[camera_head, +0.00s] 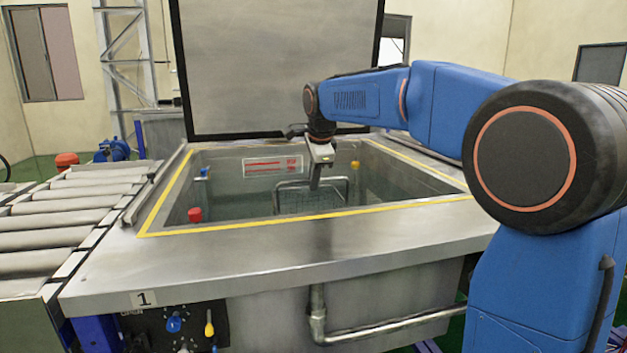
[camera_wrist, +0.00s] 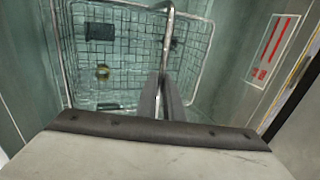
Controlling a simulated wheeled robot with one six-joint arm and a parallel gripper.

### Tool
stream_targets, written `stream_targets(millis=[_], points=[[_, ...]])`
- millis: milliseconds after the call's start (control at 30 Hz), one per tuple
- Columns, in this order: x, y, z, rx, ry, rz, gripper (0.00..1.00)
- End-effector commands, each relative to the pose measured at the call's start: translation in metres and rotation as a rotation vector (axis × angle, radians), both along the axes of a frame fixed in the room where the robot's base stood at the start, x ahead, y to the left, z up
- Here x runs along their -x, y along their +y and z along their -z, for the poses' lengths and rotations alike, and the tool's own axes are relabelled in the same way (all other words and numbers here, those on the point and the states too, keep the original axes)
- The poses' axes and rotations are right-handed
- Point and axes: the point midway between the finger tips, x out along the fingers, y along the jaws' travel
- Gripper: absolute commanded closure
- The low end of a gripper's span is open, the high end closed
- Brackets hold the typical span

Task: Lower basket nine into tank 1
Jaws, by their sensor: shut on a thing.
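Tank 1 (camera_head: 330,270) is a steel tank with a yellow-edged opening, its lid (camera_head: 270,60) standing upright at the back. A "1" label (camera_head: 143,298) is on its front edge. The wire basket (camera_head: 310,198) is inside the tank opening, its lower part in greenish liquid. In the wrist view the basket (camera_wrist: 135,62) shows its mesh and a bar handle. My gripper (camera_head: 315,183) reaches down into the opening and is shut on the basket's handle; it also shows in the wrist view (camera_wrist: 165,92). A number on the basket cannot be read.
A roller conveyor (camera_head: 70,210) adjoins the tank on the left. A red knob (camera_head: 195,214) and a blue fitting (camera_head: 203,173) sit at the inner left wall. A sign with red marks (camera_head: 273,166) is on the back wall. A pipe (camera_head: 380,325) runs along the front.

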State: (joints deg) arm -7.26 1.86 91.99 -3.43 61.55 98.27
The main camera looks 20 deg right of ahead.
Motion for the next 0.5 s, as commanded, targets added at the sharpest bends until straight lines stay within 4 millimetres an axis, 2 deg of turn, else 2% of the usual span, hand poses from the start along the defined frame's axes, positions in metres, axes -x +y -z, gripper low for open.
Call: stream_targets(millis=[167,200,267,500], points=[[0.0,0.0,-0.0016,0.0,-0.003,0.0,1.0],[0.0,0.0,-0.0016,0.0,-0.003,0.0,0.85],[0.0,0.0,-0.0014,0.0,-0.002,0.0,0.71],[0.0002,0.0,0.0011,0.0,0.002,0.0,0.71]])
